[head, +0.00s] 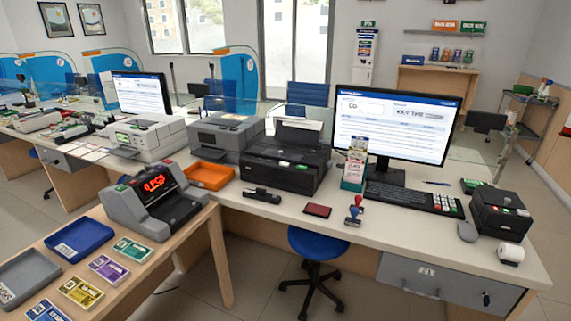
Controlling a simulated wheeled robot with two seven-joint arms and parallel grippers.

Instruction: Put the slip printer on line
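Several printer-like machines stand on the teller counter, and I cannot read which one is the slip printer. A black printer (285,160) stands in the middle, with a white sheet at its back and a small green mark on its front. A grey printer (222,138) is left of it, and a white printer (147,136) is further left. A small black box machine (500,214) with small coloured marks on top stands at the right end, behind a white paper roll (510,253). Neither of my grippers is in view.
A monitor (395,125), keyboard (413,197) and mouse (467,231) stand on the right. Stamps (354,211) and a dark red pad (317,210) lie near the front edge. A note counter (154,200) and trays (81,238) are on the left table. A blue stool (318,243) stands in front.

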